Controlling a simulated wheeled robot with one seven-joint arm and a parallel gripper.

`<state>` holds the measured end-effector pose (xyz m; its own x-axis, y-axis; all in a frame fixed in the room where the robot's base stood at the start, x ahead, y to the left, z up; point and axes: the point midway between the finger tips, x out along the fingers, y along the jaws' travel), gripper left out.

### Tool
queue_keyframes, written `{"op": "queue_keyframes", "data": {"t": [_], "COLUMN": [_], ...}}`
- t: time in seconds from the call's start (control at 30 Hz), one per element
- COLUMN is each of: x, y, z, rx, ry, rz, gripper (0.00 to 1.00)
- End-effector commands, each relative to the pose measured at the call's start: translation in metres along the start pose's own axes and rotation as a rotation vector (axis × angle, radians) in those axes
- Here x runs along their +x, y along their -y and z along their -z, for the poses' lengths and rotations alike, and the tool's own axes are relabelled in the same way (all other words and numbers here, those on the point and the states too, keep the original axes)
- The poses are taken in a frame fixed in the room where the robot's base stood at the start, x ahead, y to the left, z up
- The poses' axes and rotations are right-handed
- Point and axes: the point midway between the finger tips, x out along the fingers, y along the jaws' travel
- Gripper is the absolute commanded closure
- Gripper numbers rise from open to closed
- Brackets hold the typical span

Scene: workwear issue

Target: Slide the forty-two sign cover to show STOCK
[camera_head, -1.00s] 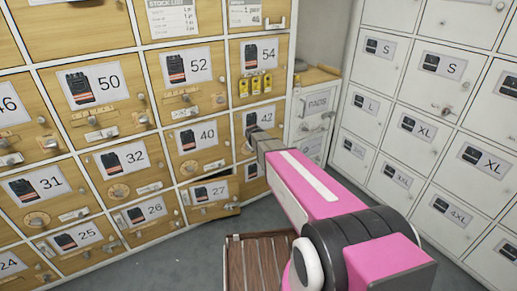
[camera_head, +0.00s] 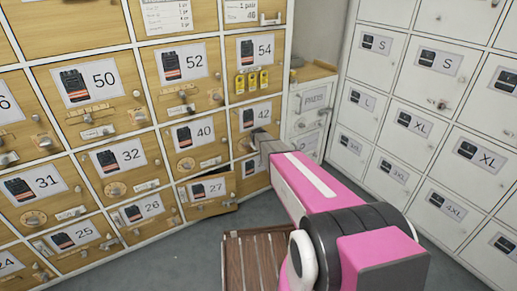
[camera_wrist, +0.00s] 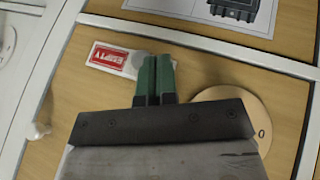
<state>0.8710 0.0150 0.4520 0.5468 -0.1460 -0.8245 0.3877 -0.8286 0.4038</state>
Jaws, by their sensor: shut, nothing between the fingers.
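The forty-two door (camera_head: 240,142) is shut, in the right column of the wooden lockers in the head view. Its sign (camera_wrist: 105,58) is a white strip in the wrist view, with a red panel that appears to read EMPTY; STOCK is not visible. A pale rounded piece beside the red panel, partly behind the fingers, may be part of the cover. My gripper (camera_wrist: 153,80) has its green fingers shut together, empty, at the end of the sign beside the red panel. I cannot tell whether they touch it.
A round wooden disc (camera_wrist: 235,100) is partly behind my gripper, and a pale knob (camera_wrist: 40,131) is at the left. Door 27 (camera_head: 207,192) below stands slightly ajar. A brown slatted crate (camera_head: 232,260) is on the floor. White lockers (camera_head: 405,150) stand to the right.

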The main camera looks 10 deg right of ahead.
Motion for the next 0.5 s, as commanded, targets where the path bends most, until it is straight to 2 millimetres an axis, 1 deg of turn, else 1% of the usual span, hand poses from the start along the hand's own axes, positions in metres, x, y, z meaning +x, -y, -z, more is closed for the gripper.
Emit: {"op": "queue_keyframes", "data": {"t": [0.13,0.2,0.27,0.4,0.5], "x": [0.000,0.002,0.006,0.016,0.021], "y": [0.000,-0.005,-0.013,-0.038,-0.052], "z": [0.000,-0.001,-0.002,-0.007,-0.011], "rx": [0.000,0.001,0.002,0.002,0.002], "ry": [0.000,0.000,0.001,0.002,0.001], "rz": [0.000,-0.001,-0.001,-0.001,-0.001], "gripper": [1.00,1.00,1.00,1.00,1.00]}}
